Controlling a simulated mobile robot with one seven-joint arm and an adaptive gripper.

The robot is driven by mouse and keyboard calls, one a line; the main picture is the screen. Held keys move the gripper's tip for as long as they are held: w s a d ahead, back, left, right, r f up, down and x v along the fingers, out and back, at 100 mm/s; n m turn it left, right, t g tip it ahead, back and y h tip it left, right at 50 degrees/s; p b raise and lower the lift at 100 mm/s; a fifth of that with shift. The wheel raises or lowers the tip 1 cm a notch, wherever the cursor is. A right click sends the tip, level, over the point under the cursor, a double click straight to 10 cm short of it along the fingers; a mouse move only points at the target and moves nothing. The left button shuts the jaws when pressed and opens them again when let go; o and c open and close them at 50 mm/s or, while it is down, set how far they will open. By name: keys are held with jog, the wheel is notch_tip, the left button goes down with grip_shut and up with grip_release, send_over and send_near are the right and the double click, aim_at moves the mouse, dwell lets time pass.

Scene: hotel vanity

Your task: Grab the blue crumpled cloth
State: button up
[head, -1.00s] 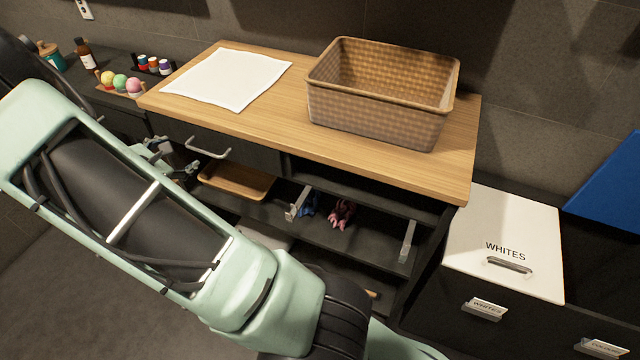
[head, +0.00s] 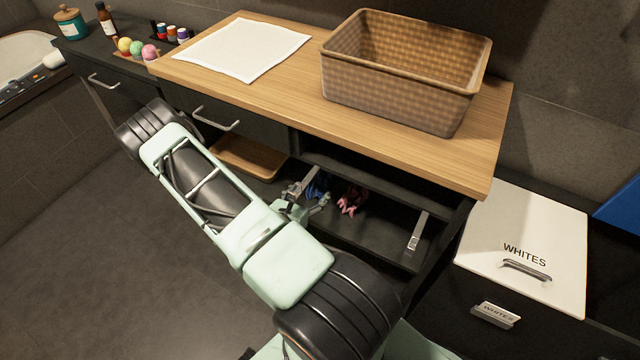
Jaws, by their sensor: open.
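The blue crumpled cloth (head: 319,186) lies on the dark shelf under the wooden counter, beside a metal bracket and left of a pink crumpled cloth (head: 351,200). It is small in the head view and partly hidden by the bracket and my gripper. My gripper (head: 318,204) is at the front of this shelf, just in front of and below the blue cloth. It is open, and I see nothing held in it. Whether its fingers touch the cloth cannot be told.
A wooden tray (head: 248,160) sits left of the gripper under a drawer. Metal brackets stand on the shelf's left and right (head: 417,232). The counter (head: 290,90) overhangs the shelf and bears a woven basket (head: 400,105) and white towel (head: 243,47). A WHITES hamper (head: 525,235) stands right.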

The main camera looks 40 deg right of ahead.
aim_at(322, 179)
jog(key=b+x, duration=0.1)
jog(key=x, duration=0.3)
jog(key=b+x, duration=0.1)
jog(key=x, duration=0.4)
jog(key=shift+r, duration=0.25)
jog(key=c, duration=1.2)
